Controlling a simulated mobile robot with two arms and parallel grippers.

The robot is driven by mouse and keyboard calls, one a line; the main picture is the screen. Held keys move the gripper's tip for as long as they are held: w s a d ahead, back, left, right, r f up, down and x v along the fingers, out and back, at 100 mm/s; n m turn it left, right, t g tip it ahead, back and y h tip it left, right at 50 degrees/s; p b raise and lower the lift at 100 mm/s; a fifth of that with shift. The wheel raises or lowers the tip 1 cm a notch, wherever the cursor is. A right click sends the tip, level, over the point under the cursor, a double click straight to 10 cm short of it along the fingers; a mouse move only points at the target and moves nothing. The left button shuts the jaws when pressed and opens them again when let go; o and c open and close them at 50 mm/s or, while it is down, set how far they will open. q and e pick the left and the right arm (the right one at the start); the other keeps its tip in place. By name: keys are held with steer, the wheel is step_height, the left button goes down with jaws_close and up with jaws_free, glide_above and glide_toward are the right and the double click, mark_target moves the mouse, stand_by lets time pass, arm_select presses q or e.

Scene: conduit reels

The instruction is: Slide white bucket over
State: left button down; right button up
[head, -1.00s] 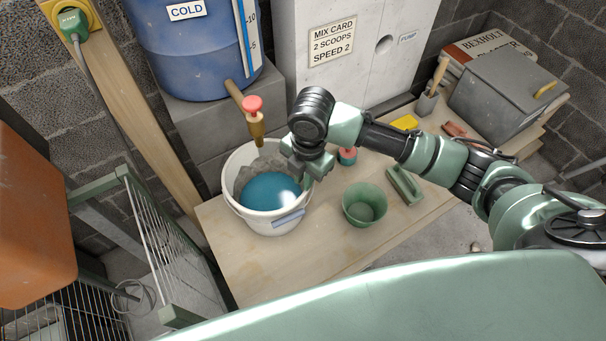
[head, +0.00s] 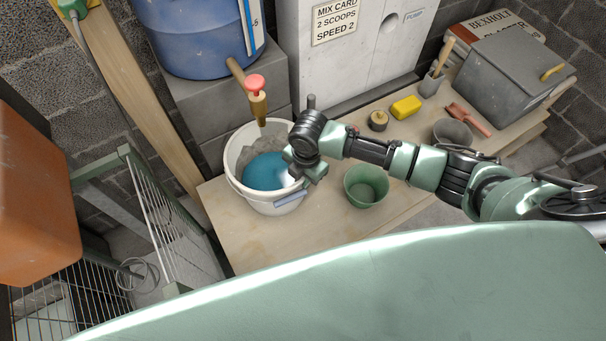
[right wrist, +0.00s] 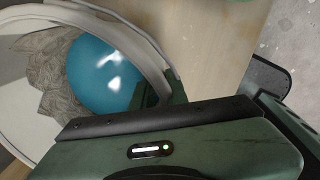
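The white bucket (head: 243,193) stands on the wooden bench under the tap. It holds blue water (head: 262,172) with grey powder heaped at its back left, and a blue-grey handle grip (head: 292,199) hangs at its front right. My right gripper (head: 302,177) is at the bucket's right rim, pointing down. In the right wrist view a green finger (right wrist: 150,96) shows against the bucket's rim, beside the blue water. The gripper body hides the other finger, so I cannot tell whether it is closed on the rim. My left gripper is out of view.
A brass tap with a red knob (head: 255,84) hangs just above the bucket's back. A green bowl (head: 366,185) stands to its right. Bare bench (head: 247,241) lies in front. A wire rack (head: 150,215) stands at left. A yellow sponge (head: 406,107) lies farther back.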

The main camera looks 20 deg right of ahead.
jaws_close()
stand_by(1.4)
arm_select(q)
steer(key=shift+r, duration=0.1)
arm_select(e)
steer(key=shift+s, duration=0.1)
